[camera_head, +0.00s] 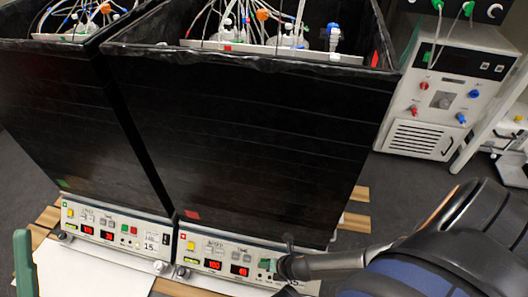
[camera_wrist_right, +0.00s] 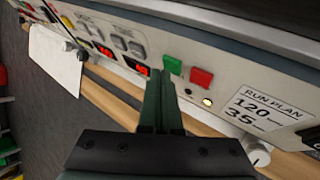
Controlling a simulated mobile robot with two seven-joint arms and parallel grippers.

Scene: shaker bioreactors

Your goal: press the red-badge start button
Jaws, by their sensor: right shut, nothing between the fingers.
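The right shaker (camera_head: 250,150) is a tall black box with a red badge (camera_head: 193,215) at its lower front left corner. Its control panel (camera_head: 222,252) runs along the front below. In the right wrist view a green button (camera_wrist_right: 172,65) and a red button (camera_wrist_right: 201,78) sit side by side on that panel, with a lit indicator (camera_wrist_right: 207,102) below. My right gripper (camera_head: 277,266) is shut and empty at the panel's right part. In the wrist view its fingertips (camera_wrist_right: 160,75) are just below and left of the green button; contact cannot be told.
The left shaker (camera_head: 70,120) has a green badge (camera_head: 63,183) and its own panel (camera_head: 115,228). A run plan label (camera_wrist_right: 265,107) and a knob (camera_wrist_right: 257,153) are right of the buttons. A white instrument (camera_head: 440,95) stands behind right.

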